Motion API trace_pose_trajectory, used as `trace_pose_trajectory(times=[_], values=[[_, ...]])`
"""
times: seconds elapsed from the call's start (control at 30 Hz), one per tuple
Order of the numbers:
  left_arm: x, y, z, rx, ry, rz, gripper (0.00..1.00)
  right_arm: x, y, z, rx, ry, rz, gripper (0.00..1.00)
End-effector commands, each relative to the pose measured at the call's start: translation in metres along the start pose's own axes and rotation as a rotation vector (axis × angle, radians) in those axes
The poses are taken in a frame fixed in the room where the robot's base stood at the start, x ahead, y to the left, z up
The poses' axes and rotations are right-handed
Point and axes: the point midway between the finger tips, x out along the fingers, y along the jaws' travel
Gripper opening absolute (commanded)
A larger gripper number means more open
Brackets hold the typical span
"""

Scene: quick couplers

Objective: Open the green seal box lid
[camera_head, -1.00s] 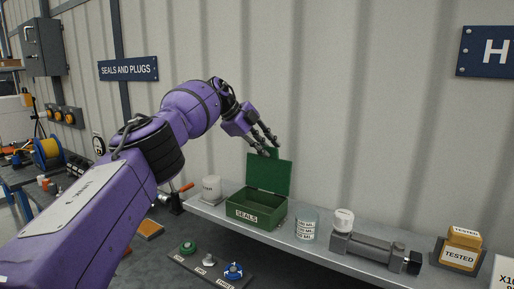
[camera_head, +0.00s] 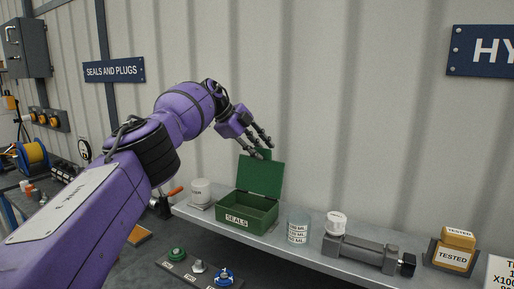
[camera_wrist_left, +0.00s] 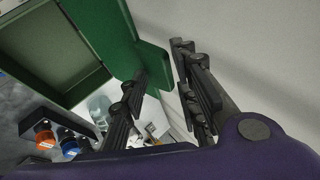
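The green seal box (camera_head: 236,221), labelled SEALS, stands on the grey shelf with its lid (camera_head: 261,177) raised upright at the back. Its inside looks empty. My left gripper (camera_head: 265,149) is at the lid's top edge, by the small green tab there. In the left wrist view the lid (camera_wrist_left: 98,22) and its tab (camera_wrist_left: 152,62) show beside the left-hand finger. The fingers (camera_wrist_left: 162,64) stand apart with a gap between them and hold nothing that I can see. Whether a finger touches the tab is unclear. My right gripper is not in view.
On the shelf (camera_head: 308,258) a white container (camera_head: 201,190) stands left of the box. A clear jar (camera_head: 298,228), a grey cylinder with a white cap (camera_head: 360,251) and yellow TESTED blocks (camera_head: 453,254) stand to the right. Coloured couplers (camera_head: 223,277) sit lower in front. A corrugated wall is close behind.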

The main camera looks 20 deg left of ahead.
Motion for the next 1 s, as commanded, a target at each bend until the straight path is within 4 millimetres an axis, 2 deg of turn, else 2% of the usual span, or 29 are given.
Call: trace_pose_trajectory(times=[0.03,0.23,0.47,0.63,0.8,1.0], values=[[0.006,0.003,0.0,0.001,0.001,0.005,0.28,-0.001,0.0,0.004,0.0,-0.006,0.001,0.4],[0.004,0.001,0.0,0.0,0.0,0.001,0.28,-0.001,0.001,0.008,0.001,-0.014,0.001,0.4],[-0.004,0.0,0.001,-0.001,-0.001,-0.004,0.28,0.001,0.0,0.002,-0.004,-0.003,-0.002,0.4],[-0.027,0.0,0.001,0.002,-0.002,-0.004,0.28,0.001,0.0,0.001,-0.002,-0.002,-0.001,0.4],[-0.067,0.0,0.0,0.001,-0.001,-0.004,0.28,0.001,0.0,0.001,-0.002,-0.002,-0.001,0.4],[-0.104,0.001,-0.002,0.001,0.0,-0.003,0.28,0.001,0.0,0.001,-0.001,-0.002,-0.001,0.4]])
